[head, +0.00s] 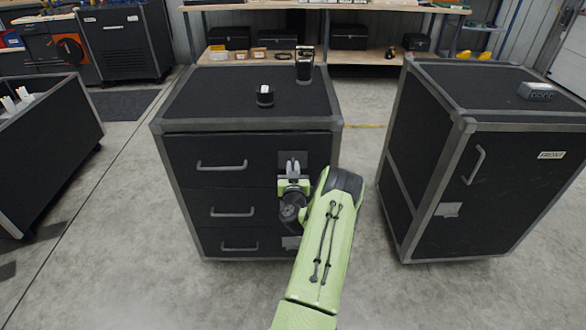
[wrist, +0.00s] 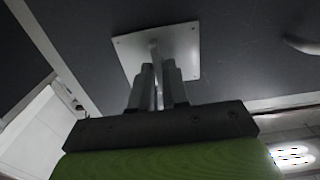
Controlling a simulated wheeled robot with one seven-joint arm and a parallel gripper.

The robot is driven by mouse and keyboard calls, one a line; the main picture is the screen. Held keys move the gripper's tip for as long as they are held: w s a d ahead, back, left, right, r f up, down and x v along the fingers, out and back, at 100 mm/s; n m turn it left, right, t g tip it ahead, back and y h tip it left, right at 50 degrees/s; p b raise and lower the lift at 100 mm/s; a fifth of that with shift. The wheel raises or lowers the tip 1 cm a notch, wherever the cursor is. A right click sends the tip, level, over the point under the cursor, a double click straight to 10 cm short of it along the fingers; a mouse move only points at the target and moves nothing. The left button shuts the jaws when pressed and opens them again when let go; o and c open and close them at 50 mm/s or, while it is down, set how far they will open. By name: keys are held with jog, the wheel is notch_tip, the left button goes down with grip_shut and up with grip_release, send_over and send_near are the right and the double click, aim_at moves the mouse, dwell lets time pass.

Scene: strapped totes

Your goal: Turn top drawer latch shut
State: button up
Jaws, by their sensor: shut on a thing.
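The drawer cabinet (head: 180,152) stands in the middle of the head view with three drawers, all of which look closed. The top drawer (head: 225,149) has a grey bar handle (head: 222,166) left of centre. The top drawer latch is at its right side; in the wrist view its square grey plate (wrist: 185,50) and thin metal lever (wrist: 155,47) show. My gripper (head: 292,168) is at the latch, and in the wrist view its fingers (wrist: 159,82) are shut on the lever. The fingers hide part of the lever, and my arm hides the lower right of the cabinet.
A small black item (head: 265,96) and a taller dark device (head: 304,66) stand on the cabinet top. A second black case (head: 520,175) stands at right with a grey box (head: 536,92) on top. An open bin (head: 50,150) is at left. Bare floor separates them.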

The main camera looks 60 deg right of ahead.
grip_shut()
jog(key=shift+m, duration=0.4)
jog(key=shift+s+d+f+m+b, duration=0.1)
jog(key=shift+m+b, duration=0.15)
jog(key=shift+m, duration=2.6)
jog(key=shift+s+f+m+b, duration=0.1)
jog(key=shift+m+b, duration=0.2)
jog(key=shift+m, duration=2.6)
jog(key=shift+s+d+f+m+b, duration=0.1)
jog(key=shift+m+b, duration=0.15)
jog(key=shift+m, duration=2.6)
jog(key=o, duration=0.5)
grip_release()
jog(key=shift+o, duration=0.2)
